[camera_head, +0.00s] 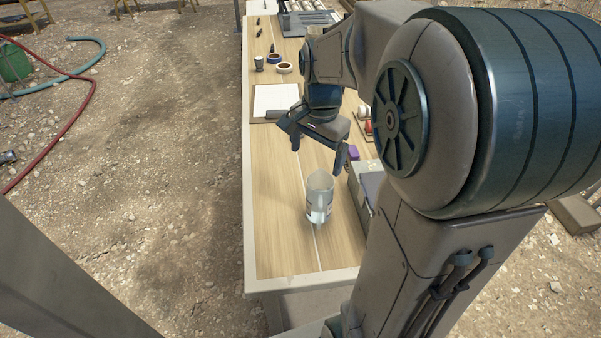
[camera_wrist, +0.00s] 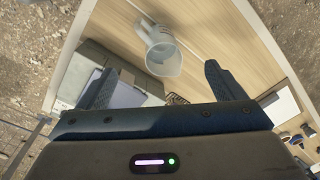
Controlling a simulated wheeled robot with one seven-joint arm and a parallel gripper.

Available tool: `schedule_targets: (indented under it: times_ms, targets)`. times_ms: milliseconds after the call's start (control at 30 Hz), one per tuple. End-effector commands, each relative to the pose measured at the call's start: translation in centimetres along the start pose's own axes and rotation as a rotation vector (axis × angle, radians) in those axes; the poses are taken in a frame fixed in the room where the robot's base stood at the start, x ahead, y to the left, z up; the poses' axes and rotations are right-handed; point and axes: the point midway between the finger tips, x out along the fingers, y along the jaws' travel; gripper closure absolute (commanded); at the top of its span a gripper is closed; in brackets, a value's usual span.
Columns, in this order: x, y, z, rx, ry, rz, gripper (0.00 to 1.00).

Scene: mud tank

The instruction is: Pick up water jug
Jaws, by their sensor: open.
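The water jug (camera_head: 319,197) is a clear, pale container standing on the near part of the wooden table (camera_head: 277,240). My gripper (camera_head: 318,160) is open and empty, above the table and just beyond the jug in the head view. In the wrist view the jug (camera_wrist: 160,50) shows at the top centre, past the fingertips, with its open mouth facing the camera and a handle on its left. My gripper's two fingers (camera_wrist: 158,78) are spread wide apart there, and the jug lies ahead of the gap between them. Nothing is between the fingers.
A grey case (camera_head: 360,180) stands right of the jug, partly hidden by my arm. A clipboard with paper (camera_head: 274,99), tape rolls (camera_head: 284,68) and a small dark cup (camera_head: 259,63) lie farther back. The table is clear left of the jug and in front of it.

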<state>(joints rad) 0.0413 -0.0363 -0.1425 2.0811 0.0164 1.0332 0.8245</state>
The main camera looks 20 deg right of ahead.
Motion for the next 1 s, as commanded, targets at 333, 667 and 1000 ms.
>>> schedule_targets:
  times_ms: [333, 667, 1000]
  targets:
    - [3.4, -1.4, -3.4, 0.269, -0.021, 0.065, 0.11]
    - [9.4, -1.0, -3.2, 0.271, -0.023, 0.068, 0.11]
    - [12.3, -0.8, -3.2, 0.27, -0.022, 0.066, 0.11]
